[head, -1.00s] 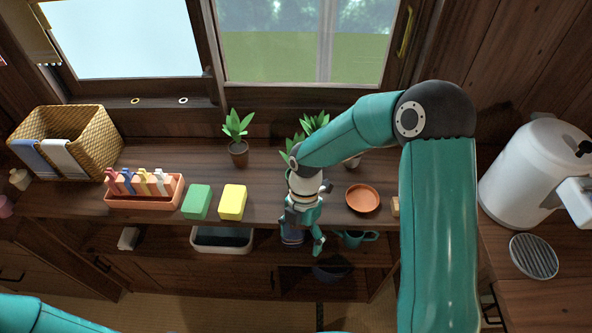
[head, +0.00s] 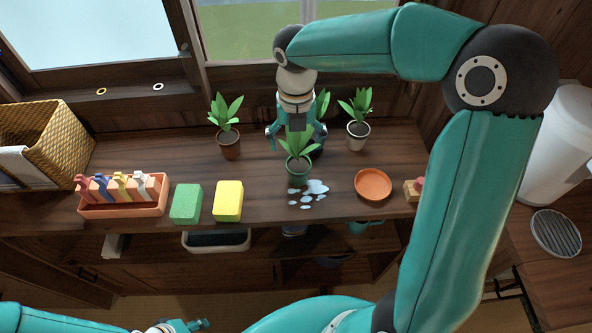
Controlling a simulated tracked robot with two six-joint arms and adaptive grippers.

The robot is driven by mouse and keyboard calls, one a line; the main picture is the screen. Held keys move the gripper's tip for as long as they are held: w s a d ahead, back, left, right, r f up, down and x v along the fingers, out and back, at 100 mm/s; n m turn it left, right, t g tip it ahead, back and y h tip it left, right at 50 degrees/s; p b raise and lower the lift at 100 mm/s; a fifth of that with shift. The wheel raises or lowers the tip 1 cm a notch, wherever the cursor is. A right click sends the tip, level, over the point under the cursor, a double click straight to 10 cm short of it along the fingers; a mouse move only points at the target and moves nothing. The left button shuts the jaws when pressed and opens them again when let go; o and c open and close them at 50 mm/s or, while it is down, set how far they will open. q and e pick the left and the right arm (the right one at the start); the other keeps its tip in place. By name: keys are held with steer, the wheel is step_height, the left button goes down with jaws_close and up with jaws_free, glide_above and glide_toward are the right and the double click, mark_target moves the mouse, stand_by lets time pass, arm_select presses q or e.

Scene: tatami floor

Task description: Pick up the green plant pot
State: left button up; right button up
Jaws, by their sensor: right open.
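The green plant pot (head: 299,178) stands upright on the wooden shelf with a leafy plant in it, in the middle of the head view. My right gripper (head: 296,138) points down just behind and above it, its fingers spread to either side of the plant's leaves. The fingers are open and hold nothing; whether they touch the leaves I cannot tell. My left gripper (head: 190,326) shows only partly at the bottom edge, far from the pot.
Pale puddles (head: 313,190) lie beside the pot. A brown-potted plant (head: 230,148) stands left, a white-potted plant (head: 357,138) right; another plant (head: 322,103) is partly hidden behind my gripper. A terracotta saucer (head: 373,185), yellow block (head: 228,201) and green block (head: 186,203) are near the front edge.

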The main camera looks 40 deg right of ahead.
mark_target(298, 163)
step_height(298, 163, down, 3)
steer(key=shift+s+f, duration=0.1)
steer(key=shift+f, duration=0.05)
steer(key=f, duration=0.2)
steer(key=s+f, duration=0.1)
steer(key=f, duration=0.1)
steer(key=shift+f, duration=0.2)
steer(key=shift+w+f, duration=0.1)
steer(key=shift+f, duration=0.4)
steer(key=c, duration=1.4)
